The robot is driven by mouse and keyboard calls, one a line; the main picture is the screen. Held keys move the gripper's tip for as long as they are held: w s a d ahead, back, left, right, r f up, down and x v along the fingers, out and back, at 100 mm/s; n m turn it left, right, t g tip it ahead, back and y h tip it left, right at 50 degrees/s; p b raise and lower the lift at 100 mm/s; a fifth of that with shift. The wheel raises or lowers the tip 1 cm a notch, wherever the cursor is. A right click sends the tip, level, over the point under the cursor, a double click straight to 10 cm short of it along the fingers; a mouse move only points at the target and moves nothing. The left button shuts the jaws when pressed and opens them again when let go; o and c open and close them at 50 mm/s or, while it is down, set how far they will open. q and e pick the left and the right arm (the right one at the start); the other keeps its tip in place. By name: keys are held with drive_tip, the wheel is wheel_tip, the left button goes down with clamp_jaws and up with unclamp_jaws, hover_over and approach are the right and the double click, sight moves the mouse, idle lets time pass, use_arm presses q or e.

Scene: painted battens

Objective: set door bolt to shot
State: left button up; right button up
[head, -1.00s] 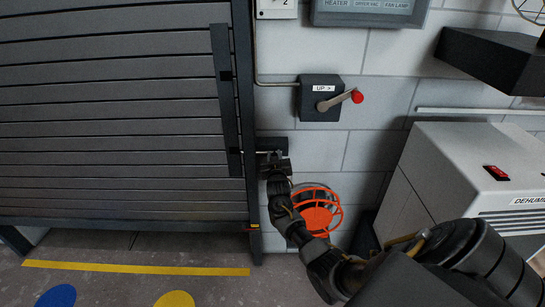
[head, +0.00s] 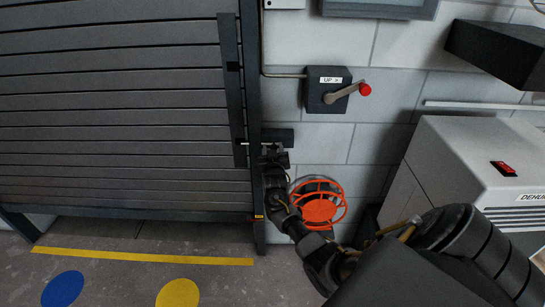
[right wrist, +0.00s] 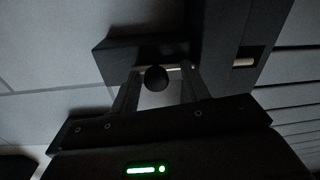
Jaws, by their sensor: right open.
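The door bolt's dark housing (head: 277,136) is fixed at the right edge of the slatted shutter door (head: 120,110), beside the door frame. In the right wrist view, the bolt's round black knob (right wrist: 157,78) sits below a pale rod (right wrist: 150,68). A pale rod piece (right wrist: 243,62) also shows on the door side of the dark post. My right gripper (head: 272,153) is at the bolt. Its open fingers (right wrist: 158,88) stand on either side of the knob, with visible gaps. My left gripper is in no view.
A wall box marked UP (head: 328,90) with a red-tipped lever is above the bolt. An orange wire-caged thing (head: 318,205) is close to my right arm. A white dehumidifier (head: 450,165) stands at right, below a dark shelf (head: 500,50).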

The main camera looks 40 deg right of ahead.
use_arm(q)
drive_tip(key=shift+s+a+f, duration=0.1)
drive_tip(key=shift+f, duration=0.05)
use_arm(e)
drive_tip(key=v, duration=1)
